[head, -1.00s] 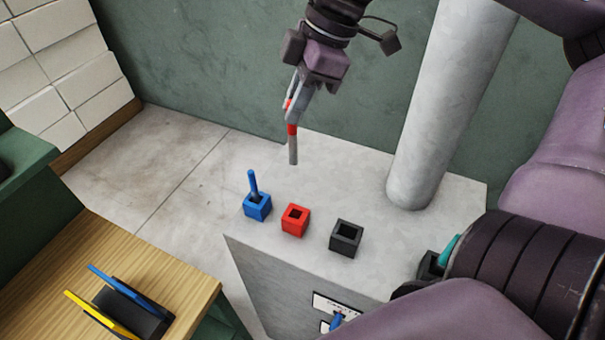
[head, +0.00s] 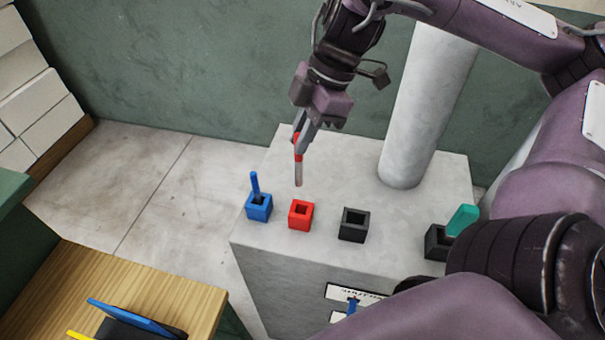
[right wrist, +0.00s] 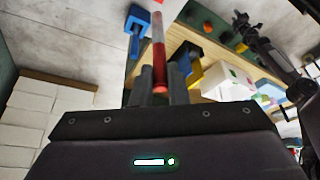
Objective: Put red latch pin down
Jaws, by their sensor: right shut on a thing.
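The red latch pin (head: 298,168) has a red upper part and a grey lower end. It hangs nearly upright above the grey block, just over the red square socket (head: 301,214), and is apart from it. My right gripper (head: 299,140) is shut on the upper part of the pin. In the right wrist view the pin (right wrist: 159,55) stands between the two fingers (right wrist: 160,92). The opening of the red socket looks empty in the head view. My left gripper is not in view.
A blue socket (head: 259,208) with a blue pin (head: 255,183) stands left of the red one. A black socket (head: 353,225) stands right. Further right is a dark holder (head: 437,243) with a teal piece (head: 462,219). A thick grey column (head: 425,110) rises behind.

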